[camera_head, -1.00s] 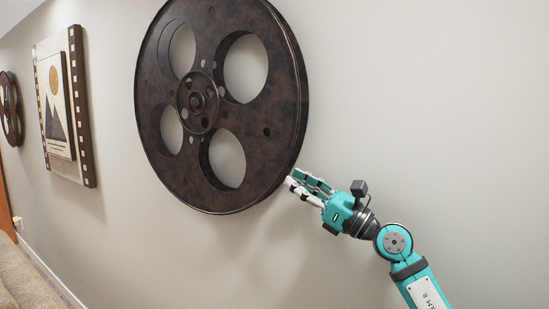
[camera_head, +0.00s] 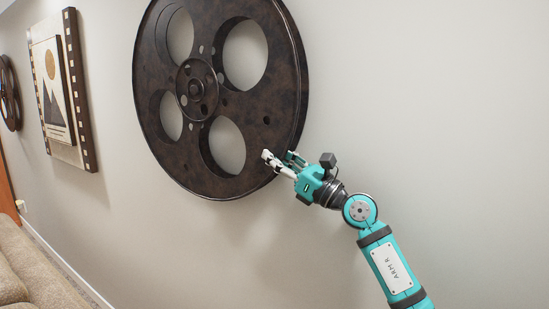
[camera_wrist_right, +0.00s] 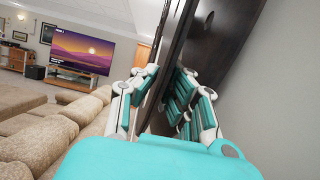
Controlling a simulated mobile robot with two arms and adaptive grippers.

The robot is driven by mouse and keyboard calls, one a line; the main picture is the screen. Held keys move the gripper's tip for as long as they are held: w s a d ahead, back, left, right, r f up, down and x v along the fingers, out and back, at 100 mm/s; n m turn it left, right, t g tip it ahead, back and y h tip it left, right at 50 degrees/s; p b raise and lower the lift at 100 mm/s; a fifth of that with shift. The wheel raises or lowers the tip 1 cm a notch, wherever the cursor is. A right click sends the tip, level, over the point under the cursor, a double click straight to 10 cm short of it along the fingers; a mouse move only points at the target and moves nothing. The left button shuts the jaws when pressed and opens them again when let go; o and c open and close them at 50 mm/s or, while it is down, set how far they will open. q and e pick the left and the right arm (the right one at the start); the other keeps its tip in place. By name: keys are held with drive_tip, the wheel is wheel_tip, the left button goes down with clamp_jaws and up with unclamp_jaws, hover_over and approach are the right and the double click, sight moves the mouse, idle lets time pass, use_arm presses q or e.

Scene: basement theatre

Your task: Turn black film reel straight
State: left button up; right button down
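The black film reel (camera_head: 165,90) is a large, dark, mottled disc mounted on the wall, with several round cut-outs and a hub. My right gripper (camera_head: 280,156) is at its lower right rim. One white finger lies in front of the reel's face, and the other finger is partly hidden at the rim. In the right wrist view the reel (camera_wrist_right: 181,30) runs edge-on between the spread fingers of my right gripper (camera_wrist_right: 165,88). The fingers look open around the rim; whether a fingertip touches it I cannot tell. My left gripper is not in view.
A framed mountain picture (camera_head: 51,90) and another reel (camera_head: 9,95) hang farther left on the wall. A beige sofa (camera_head: 30,265) stands at lower left. A television (camera_wrist_right: 83,52) stands across the room. The wall right of the reel is bare.

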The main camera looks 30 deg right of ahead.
sight(287, 126)
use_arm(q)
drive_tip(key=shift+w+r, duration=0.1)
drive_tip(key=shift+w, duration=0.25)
use_arm(e)
drive_tip(key=r+p, duration=0.2)
drive_tip(key=p, duration=0.1)
drive_tip(key=s+d+r+g+h+p, duration=0.1)
drive_tip(key=r+p, duration=0.1)
drive_tip(key=p, duration=0.2)
drive_tip(key=s+r+g+p, duration=0.1)
drive_tip(key=r+p, duration=0.1)
drive_tip(key=p, duration=0.2)
drive_tip(key=shift+s+d+r+h, duration=0.2)
drive_tip(key=shift+d+r+h, duration=0.05)
drive_tip(key=shift+r+h, duration=0.15)
drive_tip(key=shift+s+r+p, duration=0.15)
drive_tip(key=shift+r+p, duration=0.15)
drive_tip(key=shift+p, duration=0.45)
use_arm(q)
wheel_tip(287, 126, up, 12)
use_arm(e)
drive_tip(key=shift+g, duration=0.3)
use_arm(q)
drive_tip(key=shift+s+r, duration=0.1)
use_arm(e)
drive_tip(key=c, duration=1.8)
unclamp_jaws()
